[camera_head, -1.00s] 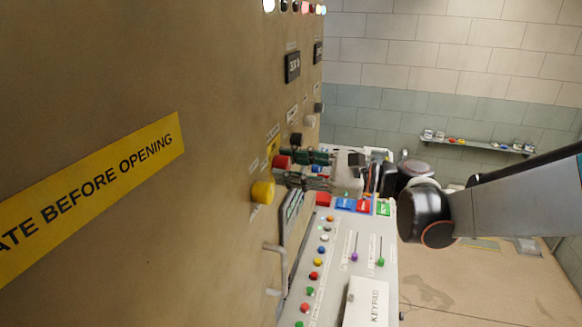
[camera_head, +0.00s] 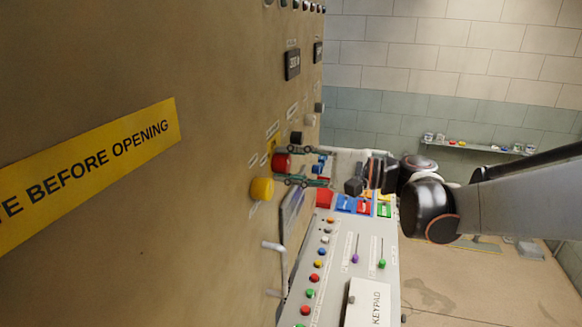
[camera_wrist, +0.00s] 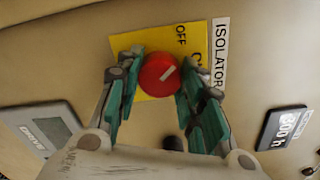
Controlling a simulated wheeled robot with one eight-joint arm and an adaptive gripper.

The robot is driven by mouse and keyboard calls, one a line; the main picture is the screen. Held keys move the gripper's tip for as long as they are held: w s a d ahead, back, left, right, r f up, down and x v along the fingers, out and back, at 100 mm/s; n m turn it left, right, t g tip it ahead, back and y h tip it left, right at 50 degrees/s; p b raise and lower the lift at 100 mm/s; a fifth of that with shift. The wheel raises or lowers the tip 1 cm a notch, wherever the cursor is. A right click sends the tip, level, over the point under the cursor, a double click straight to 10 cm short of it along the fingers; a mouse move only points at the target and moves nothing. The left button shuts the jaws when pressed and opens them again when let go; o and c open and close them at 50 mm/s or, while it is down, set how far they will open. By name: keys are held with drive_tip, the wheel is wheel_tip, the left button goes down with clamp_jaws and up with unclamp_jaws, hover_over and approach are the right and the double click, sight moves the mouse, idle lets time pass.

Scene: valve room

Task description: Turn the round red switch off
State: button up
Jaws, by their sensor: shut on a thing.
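The round red switch (camera_wrist: 158,76) sits on a yellow plate (camera_wrist: 150,40) on the tan cabinet front. In the wrist view its short white mark slants toward the upper right. The plate reads OFF above and to the right of the knob; a second word is partly hidden by a finger. My gripper (camera_wrist: 160,80) is shut on the switch, with one green-padded finger on each side. The head view also shows the red switch (camera_head: 281,161) between the fingers of my gripper (camera_head: 285,166).
A yellow knob (camera_head: 262,189) protrudes close beside the switch. Below it are a metal handle (camera_head: 274,246) and a sloped console (camera_head: 335,255) with several colored buttons. The ISOLATOR label (camera_wrist: 220,52) and an hour display (camera_wrist: 282,127) are to the right in the wrist view.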

drive_tip(key=n, duration=0.4)
drive_tip(key=shift+n+b, duration=0.3)
drive_tip(key=shift+b, duration=0.05)
drive_tip(key=shift+n+b, duration=0.3)
drive_tip(key=shift+n, duration=2.2)
drive_tip(key=o, duration=1.1)
drive_tip(key=v, duration=1.2)
drive_tip(key=shift+s, duration=0.1)
